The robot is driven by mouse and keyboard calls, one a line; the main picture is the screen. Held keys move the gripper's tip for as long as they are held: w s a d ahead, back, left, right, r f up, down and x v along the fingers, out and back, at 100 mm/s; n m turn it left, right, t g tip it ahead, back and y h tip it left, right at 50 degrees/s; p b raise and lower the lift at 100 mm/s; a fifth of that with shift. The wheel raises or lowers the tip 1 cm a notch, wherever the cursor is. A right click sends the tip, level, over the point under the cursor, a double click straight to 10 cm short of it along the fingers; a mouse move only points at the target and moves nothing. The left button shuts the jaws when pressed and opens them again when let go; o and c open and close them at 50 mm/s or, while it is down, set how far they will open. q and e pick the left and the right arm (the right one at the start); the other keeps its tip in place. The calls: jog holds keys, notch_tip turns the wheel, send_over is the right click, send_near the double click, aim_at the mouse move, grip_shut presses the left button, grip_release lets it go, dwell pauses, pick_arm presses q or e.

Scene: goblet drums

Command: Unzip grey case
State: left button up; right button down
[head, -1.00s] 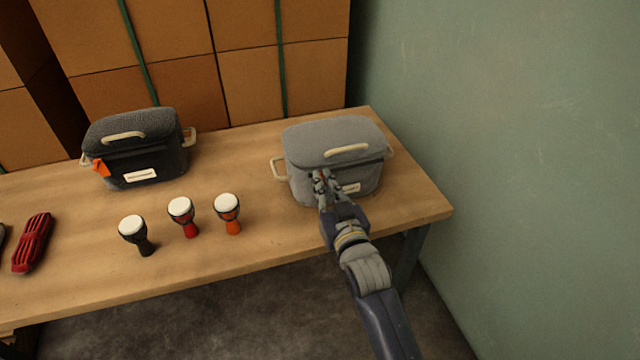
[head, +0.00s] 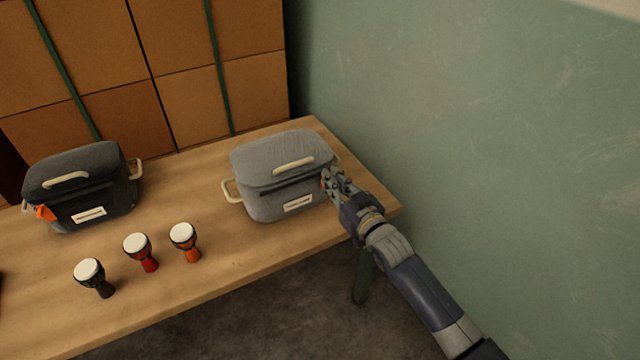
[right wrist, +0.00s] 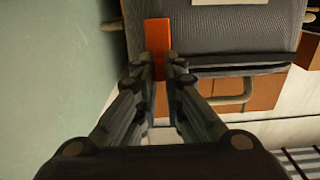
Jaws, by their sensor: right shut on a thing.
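The grey case (head: 262,200) stands at the right end of the table, with its lid down, a pale handle on top and a white label on its front. A dark seam runs along its front below the lid. My right gripper (head: 328,178) is at the case's front right corner, shut on the orange zip pull (right wrist: 157,35). In the right wrist view the pull lies between the fingertips (right wrist: 158,72), beside the grey case (right wrist: 225,38). The fingers hide part of the pull in the head view. My left gripper is out of view.
A dark case (head: 105,195) with an orange pull (head: 45,212) stands at the left. Three small drums, black (head: 90,272), red (head: 138,250) and orange (head: 184,240), stand between the cases' fronts and the table (head: 235,265) edge. A green wall (head: 480,150) is close on the right.

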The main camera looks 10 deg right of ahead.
jog(key=shift+w+d, duration=0.15)
jog(key=shift+d, duration=0.2)
jog(key=c, duration=1.7)
grip_release()
jog(key=v, duration=1.2)
